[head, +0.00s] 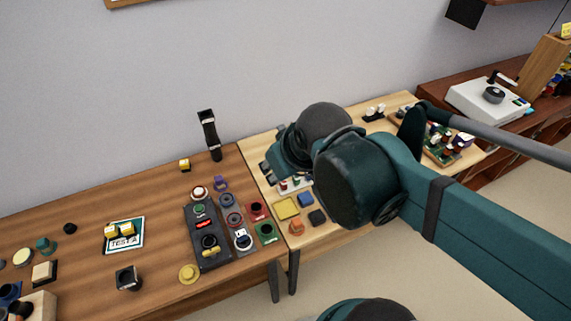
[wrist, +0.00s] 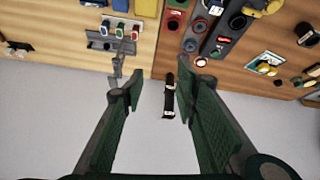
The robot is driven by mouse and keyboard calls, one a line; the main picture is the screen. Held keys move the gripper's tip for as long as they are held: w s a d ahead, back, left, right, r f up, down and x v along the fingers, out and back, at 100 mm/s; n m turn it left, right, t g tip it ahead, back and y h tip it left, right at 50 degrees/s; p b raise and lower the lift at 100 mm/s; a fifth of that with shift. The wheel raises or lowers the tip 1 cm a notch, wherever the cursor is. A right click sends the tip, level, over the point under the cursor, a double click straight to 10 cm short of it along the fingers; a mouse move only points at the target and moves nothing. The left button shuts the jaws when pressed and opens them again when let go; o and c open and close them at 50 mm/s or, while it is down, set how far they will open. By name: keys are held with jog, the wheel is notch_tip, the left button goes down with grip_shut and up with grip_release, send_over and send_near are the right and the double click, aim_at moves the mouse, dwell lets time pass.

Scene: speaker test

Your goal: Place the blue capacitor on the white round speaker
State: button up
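A small blue capacitor with a pale top (wrist: 105,27) stands in a grey rack with a red and a green one in the wrist view. In the head view my arm partly covers this rack (head: 293,186). Another pale round part with a red centre (head: 199,192) is farther back, so I cannot tell which is the speaker. My gripper (wrist: 158,88) is open and empty, above the area behind the tables; its fingers are hidden in the head view.
A black upright stand (head: 210,135) rises at the left table's back edge; it appears between my fingers in the wrist view. A dark panel (head: 207,228) and several coloured blocks crowd the table middle. A test card (head: 124,234) lies left, with bare wood around it.

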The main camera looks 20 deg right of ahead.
jog(key=shift+s+d+r+m+t, duration=0.4)
jog(key=shift+d+r+m, duration=0.3)
jog(key=shift+m, duration=0.2)
dwell(0.8)
